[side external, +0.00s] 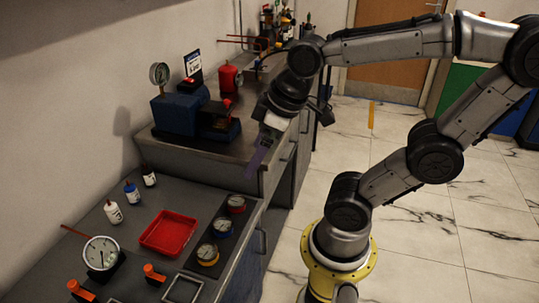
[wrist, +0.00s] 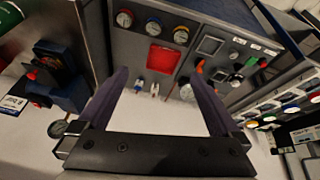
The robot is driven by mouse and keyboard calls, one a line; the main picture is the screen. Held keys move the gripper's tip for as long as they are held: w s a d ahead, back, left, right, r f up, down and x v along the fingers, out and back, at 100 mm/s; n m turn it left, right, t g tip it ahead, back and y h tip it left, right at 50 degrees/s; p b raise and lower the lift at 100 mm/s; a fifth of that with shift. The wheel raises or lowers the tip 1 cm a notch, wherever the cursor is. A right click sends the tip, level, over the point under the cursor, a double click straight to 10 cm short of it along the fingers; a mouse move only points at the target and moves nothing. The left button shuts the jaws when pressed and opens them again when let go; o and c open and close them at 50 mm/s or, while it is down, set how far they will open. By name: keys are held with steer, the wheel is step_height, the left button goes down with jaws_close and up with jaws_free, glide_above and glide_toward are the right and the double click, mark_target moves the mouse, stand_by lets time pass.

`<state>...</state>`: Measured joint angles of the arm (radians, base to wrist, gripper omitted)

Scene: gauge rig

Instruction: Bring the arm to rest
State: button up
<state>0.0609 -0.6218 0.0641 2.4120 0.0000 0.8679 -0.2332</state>
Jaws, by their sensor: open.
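My gripper (side external: 260,158) hangs in the air at the front edge of the raised bench, to the right of the blue gauge rig (side external: 180,112). In the wrist view my gripper (wrist: 155,76) has its two purple fingers spread wide, with nothing held between them. The arm is bent, with its wrist pointing down toward the bench. The blue rig also shows at the left of the wrist view (wrist: 68,92), and a round dial gauge (side external: 159,74) stands up from it.
On the lower bench are a red tray (side external: 169,233), several gauges (side external: 208,254), small bottles (side external: 113,212) and a large dial gauge (side external: 101,253). A red can (side external: 230,79) and tools stand farther back. The marble floor (side external: 335,165) right of the benches is open.

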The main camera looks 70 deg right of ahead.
steer(key=shift+s+a+r+m+t, duration=0.1)
steer(key=shift+s+a+m+t, duration=0.15)
steer(key=shift+s+m, duration=0.4)
steer(key=shift+s+a+r+m+t, duration=0.15)
steer(key=shift+s+a+m, duration=0.2)
steer(key=shift+s, duration=0.6)
